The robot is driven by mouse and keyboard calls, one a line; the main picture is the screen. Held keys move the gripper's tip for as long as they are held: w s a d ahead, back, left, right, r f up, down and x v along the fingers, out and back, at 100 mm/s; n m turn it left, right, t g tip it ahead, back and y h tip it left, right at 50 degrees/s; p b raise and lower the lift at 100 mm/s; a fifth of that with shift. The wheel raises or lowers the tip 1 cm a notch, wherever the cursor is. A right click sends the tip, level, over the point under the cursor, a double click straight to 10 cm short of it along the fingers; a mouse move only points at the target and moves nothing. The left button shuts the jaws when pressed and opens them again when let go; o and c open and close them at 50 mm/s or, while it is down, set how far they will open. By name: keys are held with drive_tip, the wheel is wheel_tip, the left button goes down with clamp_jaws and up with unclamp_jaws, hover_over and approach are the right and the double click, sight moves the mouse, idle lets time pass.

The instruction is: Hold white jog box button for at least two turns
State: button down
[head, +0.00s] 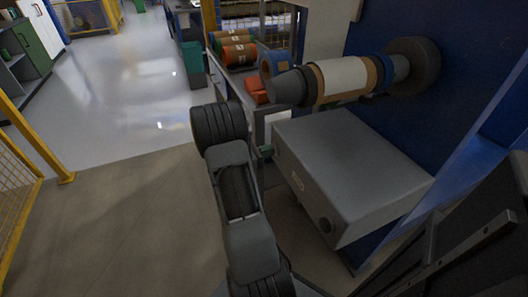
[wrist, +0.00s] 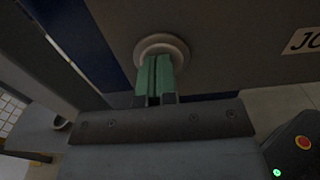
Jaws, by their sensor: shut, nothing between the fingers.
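The jog box (head: 350,165) is a grey box fixed at the blue machine, right of my arm in the head view. In the wrist view its dark face shows the start of a label (wrist: 305,40), cut off by the edge. The white jog box button (wrist: 178,42) is a round pale disc with a rim, seen at the top middle. My gripper (wrist: 156,62) has green fingers, shut together and empty, with their tips over the button's middle and lower part. The tips appear to meet the button; how far it is pressed cannot be told. The head view hides the button.
A roller shaft with a white roll (head: 340,78) sticks out from the blue machine (head: 465,85) above the jog box. Orange and green rolls (head: 238,53) lie on a bench behind. A yellow fence (head: 30,140) stands at the left. The floor between is clear.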

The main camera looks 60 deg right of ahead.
drive_tip(key=p+v, duration=0.2)
drive_tip(key=v, duration=1.2)
